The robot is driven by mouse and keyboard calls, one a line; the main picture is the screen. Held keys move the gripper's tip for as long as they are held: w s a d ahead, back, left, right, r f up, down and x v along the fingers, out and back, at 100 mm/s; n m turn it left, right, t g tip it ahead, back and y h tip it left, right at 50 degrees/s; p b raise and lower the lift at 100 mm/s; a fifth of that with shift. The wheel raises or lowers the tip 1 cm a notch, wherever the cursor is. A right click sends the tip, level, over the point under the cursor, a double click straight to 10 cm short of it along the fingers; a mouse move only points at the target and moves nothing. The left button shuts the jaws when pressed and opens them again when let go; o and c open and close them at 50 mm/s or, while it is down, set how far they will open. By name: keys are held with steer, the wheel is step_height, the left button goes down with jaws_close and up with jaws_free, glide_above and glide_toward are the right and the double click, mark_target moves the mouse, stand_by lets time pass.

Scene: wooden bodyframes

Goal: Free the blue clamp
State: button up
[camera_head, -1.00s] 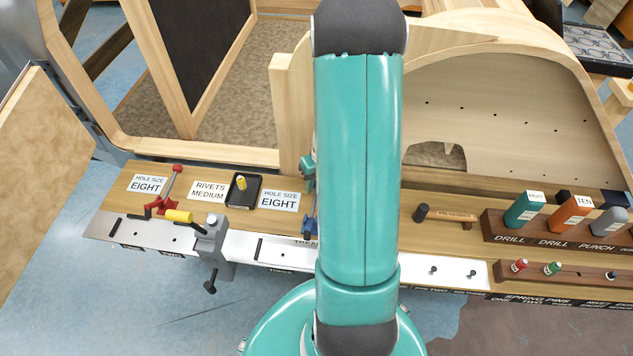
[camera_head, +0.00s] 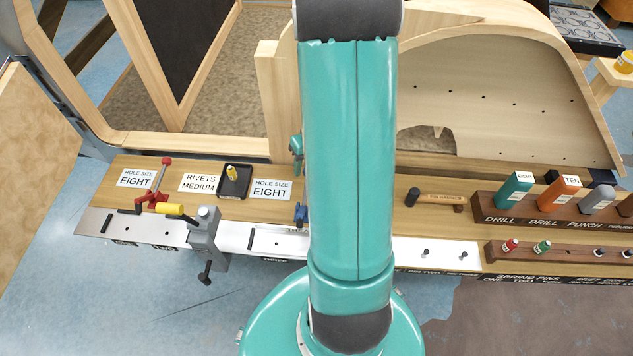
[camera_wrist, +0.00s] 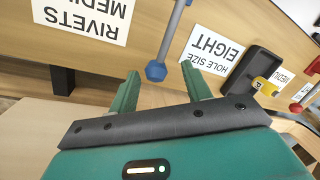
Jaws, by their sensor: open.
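The blue clamp (camera_head: 301,213) stands on the workbench's front strip, mostly hidden behind my arm in the head view. In the wrist view its grey handle (camera_wrist: 172,35) runs down from the top edge and ends in a blue knob (camera_wrist: 156,71). My gripper (camera_wrist: 160,69) is open, with its two green fingers apart. In the wrist view the knob appears between the fingertips, slightly beyond them; I see no contact and cannot tell the exact depth gap. In the head view only a teal bit of my gripper's end shows beside my arm.
A grey clamp (camera_head: 205,236) grips the bench edge. A black tray (camera_head: 235,181) holds a yellow piece. A hammer (camera_head: 436,198) and drill holders (camera_head: 515,190) are at the right. Wooden frames rise behind.

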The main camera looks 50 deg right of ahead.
steer(key=s+a+r, duration=0.8)
steer(key=s+r, duration=0.1)
steer(key=s, duration=0.1)
steer(key=shift+s, duration=0.4)
steer(key=shift+w+r, duration=0.1)
steer(key=w+a+r+n+t+h, duration=0.1)
steer(key=w+a+r+n+t, duration=0.1)
steer(key=a+r, duration=0.7)
steer(key=w+a+r+n+t+h, duration=0.1)
steer(key=w+a+r+t, duration=0.1)
steer(key=a+r, duration=0.7)
steer(key=shift+r+n+t, duration=0.4)
steer(key=shift+r, duration=0.4)
